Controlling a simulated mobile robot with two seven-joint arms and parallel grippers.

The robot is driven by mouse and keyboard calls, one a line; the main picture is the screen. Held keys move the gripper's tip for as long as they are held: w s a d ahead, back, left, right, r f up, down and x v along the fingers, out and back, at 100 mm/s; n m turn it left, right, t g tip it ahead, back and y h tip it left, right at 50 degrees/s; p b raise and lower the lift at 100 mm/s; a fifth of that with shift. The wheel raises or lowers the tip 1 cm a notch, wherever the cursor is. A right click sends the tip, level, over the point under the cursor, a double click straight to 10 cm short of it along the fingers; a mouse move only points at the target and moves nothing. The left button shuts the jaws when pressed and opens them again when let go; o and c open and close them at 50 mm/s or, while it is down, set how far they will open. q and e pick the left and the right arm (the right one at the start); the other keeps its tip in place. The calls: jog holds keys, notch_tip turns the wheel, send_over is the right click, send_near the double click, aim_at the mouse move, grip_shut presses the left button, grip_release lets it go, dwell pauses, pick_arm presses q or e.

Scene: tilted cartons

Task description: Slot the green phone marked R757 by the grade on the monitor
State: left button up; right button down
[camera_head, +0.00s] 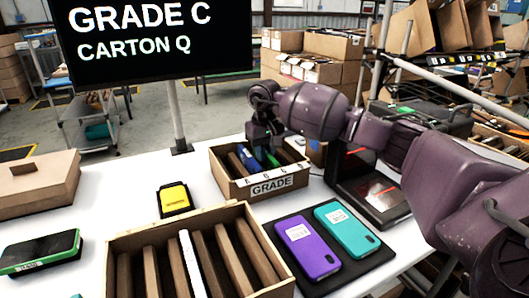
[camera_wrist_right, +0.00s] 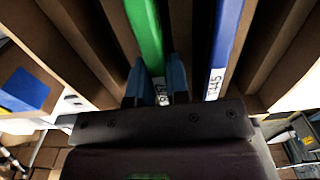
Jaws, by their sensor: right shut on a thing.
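The monitor (camera_head: 150,38) reads GRADE C, CARTON Q. My right gripper (camera_head: 266,150) reaches down into the small divided carton (camera_head: 235,190) whose front label reads GRADE. It is shut on a green phone (camera_wrist_right: 146,28), which stands on edge in a slot; this phone also shows in the head view (camera_head: 272,160). Its label is partly hidden between the fingers and I cannot read it fully. A blue phone (camera_wrist_right: 226,35) stands in a nearby slot, its label ending in 445; it also shows in the head view (camera_head: 248,159). My left gripper is out of view.
A larger divided carton (camera_head: 118,245) stands in front, with a white item in one slot. A purple phone (camera_head: 307,248) and a teal phone (camera_head: 347,229) lie on a black mat. A green-and-black device (camera_head: 42,250) and a yellow one (camera_head: 175,197) lie on the table. A closed box (camera_head: 38,187) is at left.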

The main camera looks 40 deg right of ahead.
dwell(0.4)
jog(key=c, duration=1)
grip_release()
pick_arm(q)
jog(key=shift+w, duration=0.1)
pick_arm(e)
jog(key=shift+f, duration=0.1)
notch_tip(320, 180, up, 9)
jog(key=shift+r+p, duration=0.15)
jog(key=shift+p, duration=0.25)
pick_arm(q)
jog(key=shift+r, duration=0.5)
pick_arm(e)
jog(key=shift+r, duration=0.8)
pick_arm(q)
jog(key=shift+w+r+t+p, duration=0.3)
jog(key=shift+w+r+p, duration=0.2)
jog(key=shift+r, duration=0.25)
pick_arm(e)
jog(key=shift+r, duration=3.5)
